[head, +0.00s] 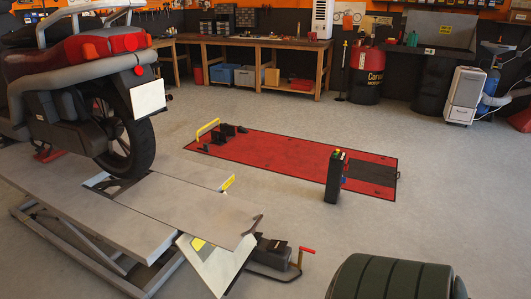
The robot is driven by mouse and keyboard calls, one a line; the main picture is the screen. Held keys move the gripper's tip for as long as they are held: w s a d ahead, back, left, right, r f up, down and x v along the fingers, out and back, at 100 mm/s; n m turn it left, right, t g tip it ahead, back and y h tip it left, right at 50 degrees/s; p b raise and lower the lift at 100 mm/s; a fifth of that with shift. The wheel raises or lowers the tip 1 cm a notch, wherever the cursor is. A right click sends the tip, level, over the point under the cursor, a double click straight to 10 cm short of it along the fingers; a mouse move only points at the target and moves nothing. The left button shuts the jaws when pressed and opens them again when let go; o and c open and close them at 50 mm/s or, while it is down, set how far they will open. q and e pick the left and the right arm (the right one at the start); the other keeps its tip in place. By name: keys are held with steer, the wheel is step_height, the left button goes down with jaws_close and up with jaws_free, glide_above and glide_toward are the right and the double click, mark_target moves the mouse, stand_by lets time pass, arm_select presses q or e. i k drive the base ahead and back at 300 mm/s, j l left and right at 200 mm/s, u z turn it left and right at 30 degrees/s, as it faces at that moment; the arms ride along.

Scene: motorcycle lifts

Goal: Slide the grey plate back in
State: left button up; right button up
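A motorcycle lift with a grey deck (100,218) stands at the left and front. A flat grey plate (190,210) lies at the deck's end, below and right of the motorcycle's rear wheel. Its right part sticks out past the deck edge, over a tilted pale flap (215,265). A small dark piece shows at the plate's right edge. A gap in the deck shows under the rear wheel, at the plate's left end. Neither of my grippers shows in the head view.
The motorcycle (85,75) stands on the lift. A dark pedal unit with a red-tipped lever (300,258) is on the floor by the flap. A red lift (280,155) lies beyond a black post (334,178). Floor between is open.

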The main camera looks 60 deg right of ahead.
mark_target(223, 221)
steer(key=z, duration=1.65)
